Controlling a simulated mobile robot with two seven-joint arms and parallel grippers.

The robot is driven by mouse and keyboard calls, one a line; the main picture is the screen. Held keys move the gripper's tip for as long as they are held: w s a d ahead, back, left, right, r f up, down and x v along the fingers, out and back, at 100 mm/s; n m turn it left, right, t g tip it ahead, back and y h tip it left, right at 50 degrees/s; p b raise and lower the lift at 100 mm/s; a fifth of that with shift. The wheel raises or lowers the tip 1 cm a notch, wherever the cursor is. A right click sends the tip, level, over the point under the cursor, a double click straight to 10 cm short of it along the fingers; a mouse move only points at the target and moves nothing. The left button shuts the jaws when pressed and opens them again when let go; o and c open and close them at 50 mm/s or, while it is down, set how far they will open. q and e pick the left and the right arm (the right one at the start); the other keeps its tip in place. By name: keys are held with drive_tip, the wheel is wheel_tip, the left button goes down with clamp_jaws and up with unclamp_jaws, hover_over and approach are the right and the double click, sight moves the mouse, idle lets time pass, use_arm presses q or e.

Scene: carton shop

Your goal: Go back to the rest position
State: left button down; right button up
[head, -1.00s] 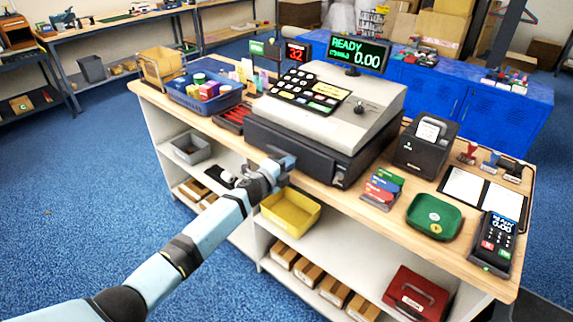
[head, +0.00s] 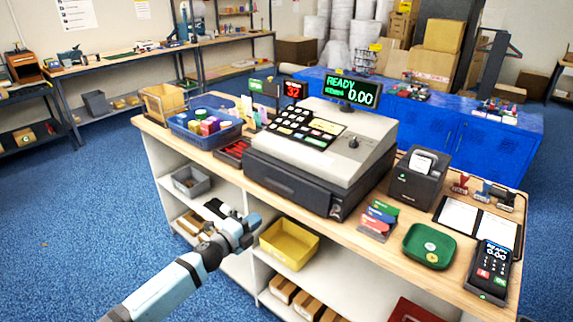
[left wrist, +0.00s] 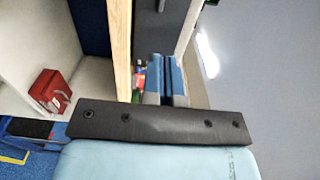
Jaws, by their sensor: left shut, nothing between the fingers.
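My left gripper (head: 248,224) is in front of the counter's shelves, left of the yellow bin and below the counter top. Its two blue fingers are together and empty; they also show in the left wrist view (left wrist: 165,78). The gripper is apart from the grey cash register (head: 340,128) on the counter. The register's dark drawer front (head: 285,185) looks closed. My right gripper is out of view.
The wooden counter top (head: 345,226) is near my left gripper. On it stand a blue basket (head: 200,140), a receipt printer (head: 420,180), a green tray (head: 428,245) and a card terminal (head: 490,268). A yellow bin (head: 290,243) is on the shelf. Blue floor (head: 75,230) lies open at left.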

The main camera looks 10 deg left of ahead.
use_arm(q)
drive_tip(key=s+f+n+g+y+p, duration=0.2)
drive_tip(key=s+n, duration=0.8)
drive_tip(key=s, duration=0.9)
drive_tip(key=s+a+f+n+g+y+p, duration=0.1)
drive_tip(key=s+f+n+y+p, duration=0.3)
drive_tip(key=s+n, duration=0.7)
drive_tip(key=s+f+g+p, duration=0.1)
drive_tip(key=s+f, duration=0.1)
drive_tip(key=s, duration=0.6)
drive_tip(key=shift+a+f+p, duration=0.3)
drive_tip(key=shift+p, duration=0.05)
drive_tip(key=shift+s, duration=0.1)
